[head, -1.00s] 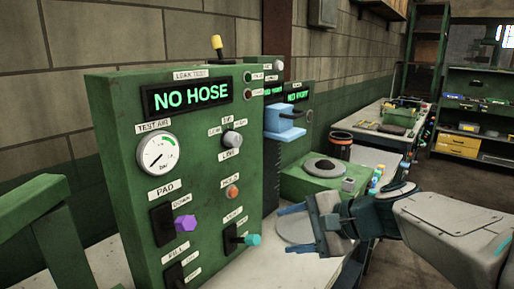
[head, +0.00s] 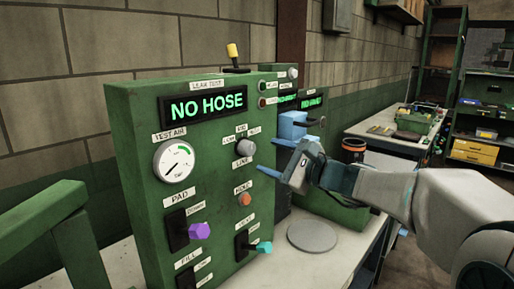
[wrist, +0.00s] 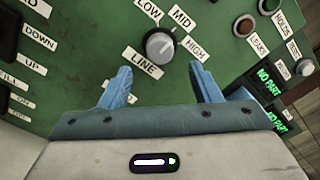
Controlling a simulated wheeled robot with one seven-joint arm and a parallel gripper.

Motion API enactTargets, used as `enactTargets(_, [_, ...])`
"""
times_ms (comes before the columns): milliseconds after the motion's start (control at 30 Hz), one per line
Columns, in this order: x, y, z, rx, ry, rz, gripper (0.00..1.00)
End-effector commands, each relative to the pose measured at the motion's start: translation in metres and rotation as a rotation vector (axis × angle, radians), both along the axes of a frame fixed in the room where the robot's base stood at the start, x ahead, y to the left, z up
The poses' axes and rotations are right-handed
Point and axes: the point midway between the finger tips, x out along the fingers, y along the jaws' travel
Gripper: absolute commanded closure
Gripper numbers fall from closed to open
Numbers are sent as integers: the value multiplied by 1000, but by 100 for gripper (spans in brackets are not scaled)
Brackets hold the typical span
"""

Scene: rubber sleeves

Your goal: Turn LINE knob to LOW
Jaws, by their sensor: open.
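The LINE knob (head: 245,148) is a round grey knob on the green test panel (head: 130,150), above the LINE label. In the wrist view the knob (wrist: 160,45) has LOW at its upper left, MID above and HIGH at its right. I cannot tell for certain which label its pale mark points to. My gripper (head: 267,156) is open and empty, just right of the knob in the head view. In the wrist view its blue fingers (wrist: 160,73) are spread on either side below the knob, apart from it.
An orange button (head: 244,199), a purple knob (head: 200,231) and a cyan knob (head: 264,247) are lower on the panel. The display (head: 208,105) reads NO HOSE. A blue fixture (head: 291,127) stands behind my gripper. A round grey plate (head: 312,236) lies on the bench.

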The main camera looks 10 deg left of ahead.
Motion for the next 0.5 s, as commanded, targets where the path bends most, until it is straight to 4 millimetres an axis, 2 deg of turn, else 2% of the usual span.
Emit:
enactTargets(33, [5,10,2,0,1,4,43])
enactTargets(200, [19,33,1,-1,1,1,43])
enactTargets(333, [26,44,1,-1,-1,1,43])
enactTargets(500, [29,48,0,-1,-1,-1,43])
